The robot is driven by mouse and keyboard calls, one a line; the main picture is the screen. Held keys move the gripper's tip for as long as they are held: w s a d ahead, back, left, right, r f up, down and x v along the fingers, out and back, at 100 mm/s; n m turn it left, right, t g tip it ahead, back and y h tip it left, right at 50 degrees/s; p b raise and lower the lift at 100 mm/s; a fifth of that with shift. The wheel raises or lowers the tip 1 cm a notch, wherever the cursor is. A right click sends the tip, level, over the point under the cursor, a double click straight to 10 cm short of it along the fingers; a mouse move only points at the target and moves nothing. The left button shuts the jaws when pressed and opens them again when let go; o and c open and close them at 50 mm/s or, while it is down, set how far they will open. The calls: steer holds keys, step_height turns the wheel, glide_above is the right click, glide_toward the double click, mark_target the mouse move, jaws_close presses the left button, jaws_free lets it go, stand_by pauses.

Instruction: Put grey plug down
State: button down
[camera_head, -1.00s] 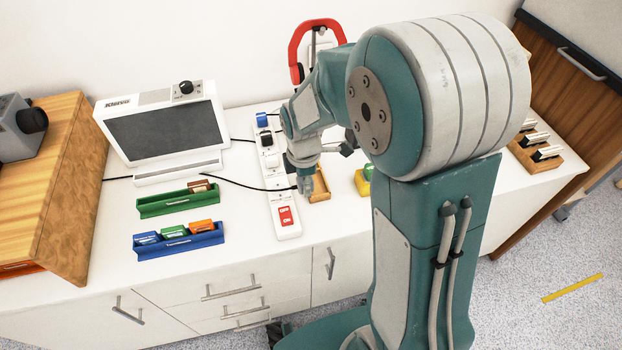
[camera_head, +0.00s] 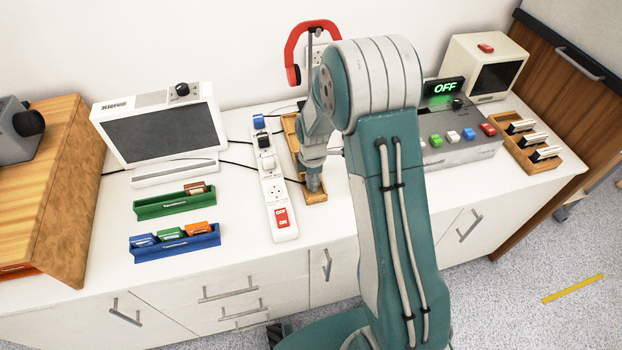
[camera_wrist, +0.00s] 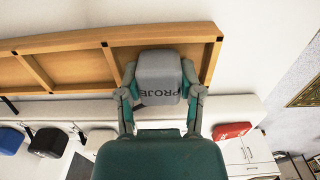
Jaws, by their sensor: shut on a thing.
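My gripper (camera_wrist: 158,92) is shut on the grey plug (camera_wrist: 160,68), with one finger on each side. Dark letters reading "PROJE" show on the plug. In the wrist view the plug overlaps the end compartment of the wooden tray (camera_wrist: 62,43); I cannot tell whether it touches the tray floor.
A grey button box (camera_head: 460,148) stands to the right. Green (camera_head: 160,209) and blue (camera_head: 165,251) trays lie left.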

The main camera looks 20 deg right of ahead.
steer(key=shift+d, duration=0.2)
steer(key=shift+c, duration=1.3)
jaws_free()
steer(key=shift+a+r, duration=0.1)
steer(key=shift+a, duration=0.35)
step_height(320, 180, up, 12)
steer(key=s+r+m+t, duration=0.3)
steer(key=s+r+m, duration=0.6)
steer(key=s+r, duration=0.4)
steer(key=s+r+m+t, duration=0.2)
steer(key=s+r+m, duration=0.2)
steer(key=s+m, duration=0.5)
steer(key=shift+s+d+r+t, duration=0.3)
steer(key=shift+s+r, duration=0.1)
steer(key=shift+s, duration=1.2)
